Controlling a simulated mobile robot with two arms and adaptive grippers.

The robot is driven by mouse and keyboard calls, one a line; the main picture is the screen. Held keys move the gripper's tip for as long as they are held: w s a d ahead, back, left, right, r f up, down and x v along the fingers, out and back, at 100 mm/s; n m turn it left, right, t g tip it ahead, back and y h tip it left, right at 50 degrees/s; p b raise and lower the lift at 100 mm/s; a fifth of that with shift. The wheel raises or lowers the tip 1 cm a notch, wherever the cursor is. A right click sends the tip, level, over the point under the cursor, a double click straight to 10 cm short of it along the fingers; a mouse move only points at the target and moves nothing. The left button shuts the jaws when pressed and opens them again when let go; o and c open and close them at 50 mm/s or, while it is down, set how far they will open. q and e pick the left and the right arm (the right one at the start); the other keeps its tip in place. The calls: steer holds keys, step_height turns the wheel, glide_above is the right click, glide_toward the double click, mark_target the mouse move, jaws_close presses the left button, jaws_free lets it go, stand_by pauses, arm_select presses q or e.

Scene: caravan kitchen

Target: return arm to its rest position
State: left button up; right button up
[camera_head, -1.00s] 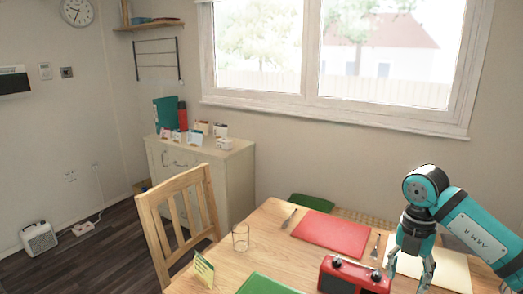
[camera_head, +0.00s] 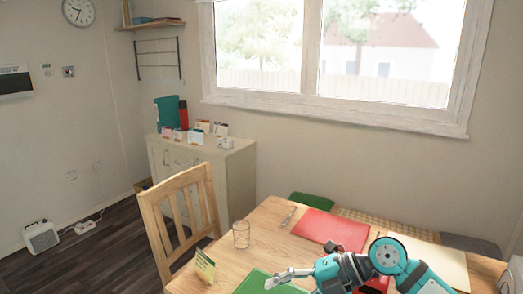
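My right arm comes in from the right over the table (camera_head: 266,222), its teal and dark links bent low. Its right gripper (camera_head: 271,281) points left above the green placemat (camera_head: 255,279) near the bottom edge. The fingers are seen edge-on, so their opening is unclear, and I see no object in them. My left gripper is out of view.
A red device (camera_head: 377,286) is mostly hidden behind my arm. A glass (camera_head: 241,235), a small card (camera_head: 205,267), a red placemat (camera_head: 330,229) and a pale placemat (camera_head: 440,262) lie around it. A wooden chair (camera_head: 180,215) stands at the left.

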steer(key=a+r+m+t+y, duration=0.4)
steer(key=r+m+t+y, duration=0.4)
steer(key=r, duration=0.3)
steer(key=w+d+f+m+t+h, duration=0.2)
steer(key=d+f+m+t+h, duration=0.1)
steer(key=d+m+t+h, duration=0.4)
steer(key=w+d+f+m+t+h, duration=0.1)
steer(key=d+f+m+t+h, duration=0.2)
steer(key=d+m+t+h, duration=0.35)
steer(key=s+d+f+m+g+h, duration=0.3)
steer(key=d+f+m+g+h, duration=0.25)
steer(key=f+m, duration=0.35)
steer(key=s+d+f+g, duration=0.1)
steer(key=s+f+g, duration=0.5)
steer(key=s+f, duration=0.45)
steer(key=s+f+g, duration=0.7)
steer(key=s, duration=0.6)
step_height(320, 180, down, 28)
steer(key=s+g, duration=0.2)
steer(key=s, duration=0.1)
steer(key=s+d+f+h, duration=0.1)
steer(key=s+d+f, duration=0.2)
steer(key=s+f, duration=1.1)
steer(key=shift+s+f+g, duration=0.2)
steer(key=shift+s+g, duration=0.1)
steer(key=shift+s, duration=0.5)
